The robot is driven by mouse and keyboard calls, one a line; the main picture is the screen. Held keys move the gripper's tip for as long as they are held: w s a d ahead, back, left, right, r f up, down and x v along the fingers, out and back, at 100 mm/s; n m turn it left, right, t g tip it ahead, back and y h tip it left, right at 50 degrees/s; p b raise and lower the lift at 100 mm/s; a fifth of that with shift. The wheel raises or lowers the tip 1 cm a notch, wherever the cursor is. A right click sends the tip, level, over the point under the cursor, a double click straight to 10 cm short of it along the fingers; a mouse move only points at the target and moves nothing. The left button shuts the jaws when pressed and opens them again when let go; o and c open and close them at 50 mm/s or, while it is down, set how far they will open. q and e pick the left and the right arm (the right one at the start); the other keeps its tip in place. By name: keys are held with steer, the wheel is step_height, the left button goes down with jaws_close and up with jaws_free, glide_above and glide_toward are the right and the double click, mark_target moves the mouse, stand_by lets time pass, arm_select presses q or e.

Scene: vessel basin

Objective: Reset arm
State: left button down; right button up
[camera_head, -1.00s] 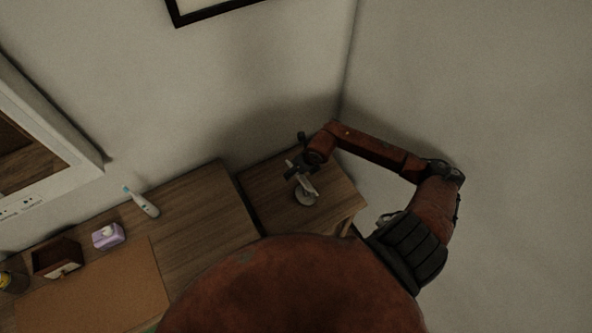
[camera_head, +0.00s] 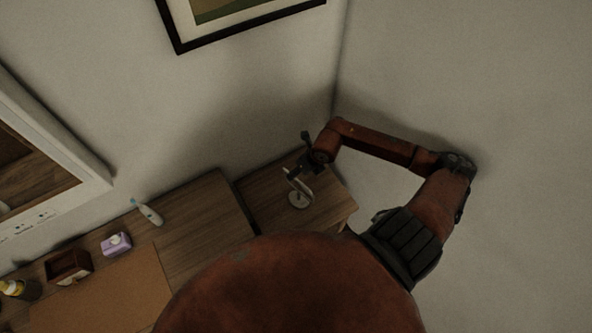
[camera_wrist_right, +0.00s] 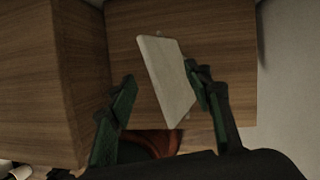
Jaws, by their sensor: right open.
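My right gripper (camera_head: 291,174) is in the head view over the small wooden side surface by the room's corner, with its arm reaching in from the right. It is close above a small pale stand with a round base (camera_head: 299,200). In the right wrist view the gripper (camera_wrist_right: 160,76) has its green-dark fingers spread. A pale flat slab, seemingly the stand's upper part (camera_wrist_right: 164,82), shows between and beyond the fingers. The right finger overlaps or lies close to its edge; contact cannot be told. My left gripper is not in view.
A wooden counter (camera_head: 205,215) lies to the left, with a toothbrush (camera_head: 148,212), a purple-white box (camera_head: 116,244), a small wooden box (camera_head: 69,266) and a yellow-topped bottle (camera_head: 18,290). Walls are close behind and right. A framed picture (camera_head: 240,30) hangs above.

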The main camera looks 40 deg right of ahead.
steer(key=shift+s+r, duration=0.25)
steer(key=shift+r, duration=0.4)
steer(key=shift+d, duration=0.1)
